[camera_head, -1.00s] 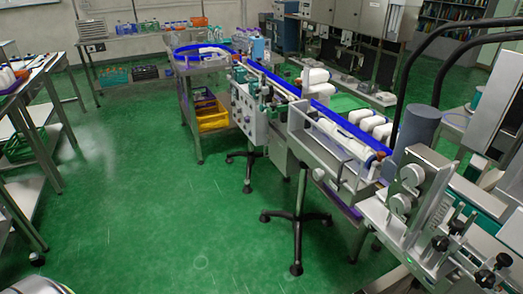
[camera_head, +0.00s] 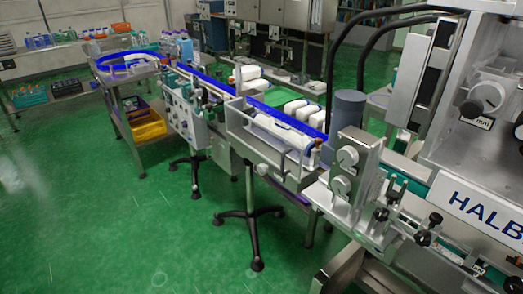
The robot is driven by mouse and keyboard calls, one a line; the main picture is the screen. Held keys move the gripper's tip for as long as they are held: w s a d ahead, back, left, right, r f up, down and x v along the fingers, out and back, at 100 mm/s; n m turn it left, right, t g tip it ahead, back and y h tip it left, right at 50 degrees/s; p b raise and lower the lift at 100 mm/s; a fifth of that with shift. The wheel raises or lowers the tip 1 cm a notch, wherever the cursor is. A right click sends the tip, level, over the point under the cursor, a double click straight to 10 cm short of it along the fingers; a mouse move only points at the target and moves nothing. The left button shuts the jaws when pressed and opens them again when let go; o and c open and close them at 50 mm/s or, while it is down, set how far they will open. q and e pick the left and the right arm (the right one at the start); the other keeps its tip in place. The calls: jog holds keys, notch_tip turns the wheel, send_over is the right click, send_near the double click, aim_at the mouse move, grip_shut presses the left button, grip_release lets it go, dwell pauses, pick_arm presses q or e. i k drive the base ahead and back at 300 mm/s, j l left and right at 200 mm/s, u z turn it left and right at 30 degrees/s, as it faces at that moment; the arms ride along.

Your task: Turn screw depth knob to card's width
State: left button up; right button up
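The sleeve applicator (camera_head: 405,185) stands at the right. Two round pale knobs or dials, an upper one (camera_head: 347,157) and a lower one (camera_head: 340,185), sit on its upright metal plate. Farther right, a round grey knob (camera_head: 487,97) sits on the machine above a small dark label reading "mm". I cannot tell which of these is the screw depth knob. No card with a readable width shows. Neither of my grippers is in view.
A conveyor (camera_head: 252,103) with blue rails and white bottles runs from the back left to the machine. A black-footed stand (camera_head: 252,215) is under it. Black clamp knobs (camera_head: 423,238) stick out at the machine's front. Green floor (camera_head: 90,220) at the left is clear.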

aim_at(263, 168)
jog(key=j+u, duration=0.15)
jog(key=u, duration=0.35)
jog(key=i+j+u, duration=0.1)
jog(key=u, duration=0.35)
jog(key=i+u, duration=0.1)
jog(key=u, duration=0.4)
jog(key=i+j+u, duration=0.1)
jog(key=u, duration=0.4)
jog(key=i+u, duration=0.3)
jog(key=i, duration=0.3)
jog(key=i+l+u, duration=0.1)
jog(key=i+u, duration=0.2)
jog(key=i, duration=0.25)
jog(key=i+l+u, duration=0.3)
jog(key=i, duration=0.25)
jog(key=i+l, duration=0.1)
jog(key=i, duration=0.15)
jog(key=z, duration=4.3)
